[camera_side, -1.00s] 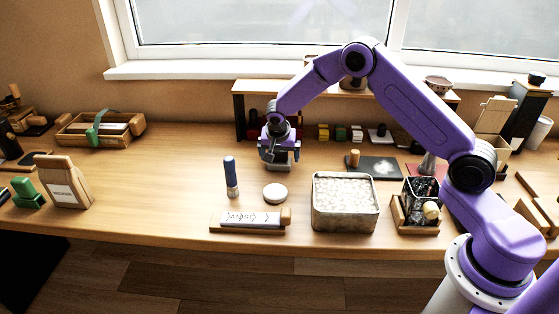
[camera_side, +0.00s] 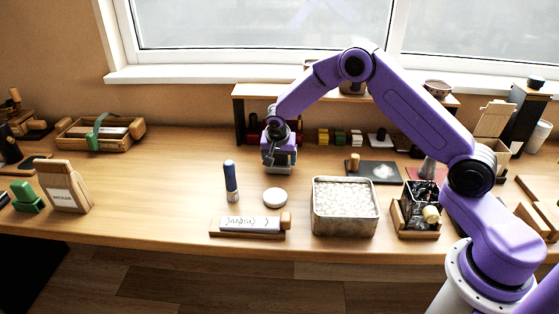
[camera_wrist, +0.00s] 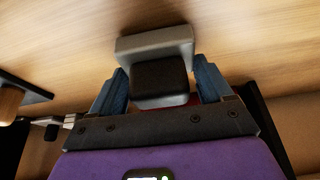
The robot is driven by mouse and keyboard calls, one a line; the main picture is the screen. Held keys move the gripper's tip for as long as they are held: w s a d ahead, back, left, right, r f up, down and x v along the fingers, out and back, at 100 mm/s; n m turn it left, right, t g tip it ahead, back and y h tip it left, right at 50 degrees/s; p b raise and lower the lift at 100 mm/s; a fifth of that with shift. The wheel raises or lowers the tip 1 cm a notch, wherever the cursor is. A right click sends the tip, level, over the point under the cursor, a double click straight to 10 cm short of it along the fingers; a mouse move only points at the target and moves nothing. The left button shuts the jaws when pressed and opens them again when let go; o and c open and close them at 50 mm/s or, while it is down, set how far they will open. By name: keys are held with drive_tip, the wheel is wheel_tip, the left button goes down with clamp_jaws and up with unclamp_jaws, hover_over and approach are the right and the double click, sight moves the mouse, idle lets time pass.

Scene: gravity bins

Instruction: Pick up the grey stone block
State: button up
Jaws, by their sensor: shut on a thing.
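The grey stone block (camera_side: 281,169) is at the lower end of my gripper (camera_side: 278,161) in the side view, below the shelf front. In the wrist view the pale grey block (camera_wrist: 155,42) shows beyond a dark block-like part (camera_wrist: 160,78) that sits between the two blue-grey fingers. My gripper (camera_wrist: 161,82) is shut on the block, with one finger on each side. The fingertips are partly hidden in the side view. I cannot tell whether the block's underside touches the table.
A blue-capped marker (camera_side: 231,182) stands nearby, with a white disc (camera_side: 274,197) and a metal tin of pale pebbles (camera_side: 318,218) in front. A paper roll on a wooden tray (camera_side: 248,234) lies at the front edge. A shelf (camera_side: 239,118) stands behind. The table's left-middle is clear.

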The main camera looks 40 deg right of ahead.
drive_tip(key=shift+r, duration=0.5)
drive_tip(key=s+r, duration=1.1)
drive_tip(key=s, duration=0.3)
drive_tip(key=shift+a+r, duration=0.2)
drive_tip(key=shift+r, duration=0.1)
drive_tip(key=a+f, duration=0.3)
drive_tip(key=a, duration=1.8)
drive_tip(key=shift+n, duration=0.3)
drive_tip(key=shift+w, duration=0.1)
